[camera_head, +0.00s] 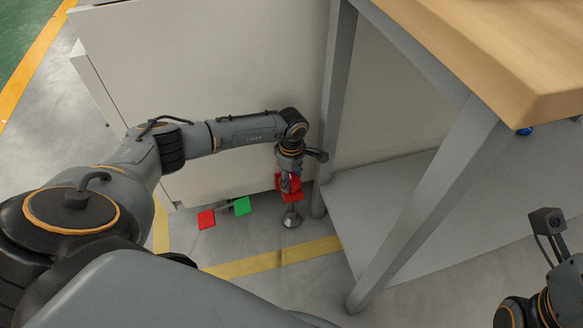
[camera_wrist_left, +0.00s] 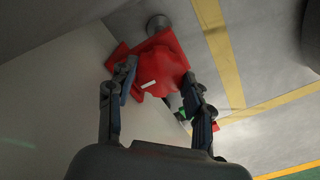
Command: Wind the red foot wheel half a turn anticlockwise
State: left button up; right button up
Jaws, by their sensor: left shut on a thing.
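The red foot wheel (camera_head: 292,197) sits low beside the table leg, above a round metal foot (camera_head: 291,221) on the floor. My left gripper (camera_head: 289,184) reaches down onto it from above and partly covers it. In the left wrist view the wheel (camera_wrist_left: 155,72) is a lobed red knob with a small white mark, in front of a red bracket. The left gripper's fingers (camera_wrist_left: 158,75) stand on either side of the knob and are shut on it. My right arm shows only in part at the lower right; its fingers are out of view.
A red plate (camera_head: 206,219) and a green plate (camera_head: 242,206) lie low beside the white panel (camera_head: 220,70), left of the wheel. A grey table leg (camera_head: 335,90) stands close right of my left gripper. The wooden tabletop (camera_head: 500,50) overhangs at upper right.

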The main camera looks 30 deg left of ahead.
aim_at(291, 180)
dwell(0.4)
pick_arm(q)
jog(key=o, duration=1.2)
jog(key=shift+c, duration=0.2)
notch_tip(291, 180, up, 12)
